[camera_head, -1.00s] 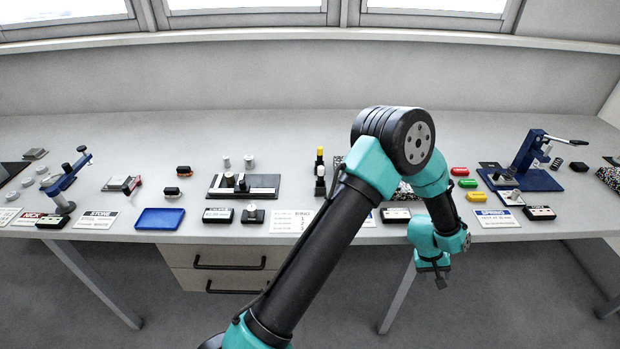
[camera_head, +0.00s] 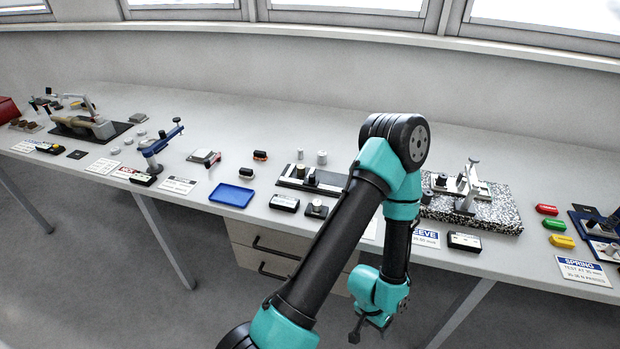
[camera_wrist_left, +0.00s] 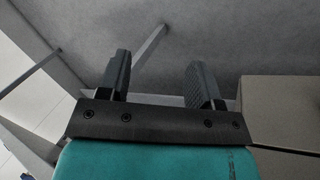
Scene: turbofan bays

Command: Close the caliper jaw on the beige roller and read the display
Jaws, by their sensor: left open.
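The caliper's long dark base with a pale strip (camera_head: 328,190) lies on the bench, left of my arm. A small dark cylinder with a pale top (camera_head: 300,171) stands on it and may be the beige roller; its colour and its contact with the jaw are too small to tell. A dark box (camera_head: 285,203), perhaps the display, sits in front; its reading is not legible. My left gripper (camera_head: 368,328) hangs in front of the bench, below its top. In the left wrist view it (camera_wrist_left: 160,82) is open and empty. My right gripper is out of view.
Two grey cylinders (camera_head: 322,157) stand behind the base, and a blue tray (camera_head: 232,195) lies left of it. A speckled plate (camera_head: 490,211) with a fixture lies right of my arm. Drawers (camera_head: 270,257) hang under the bench edge. The bench's back strip is clear.

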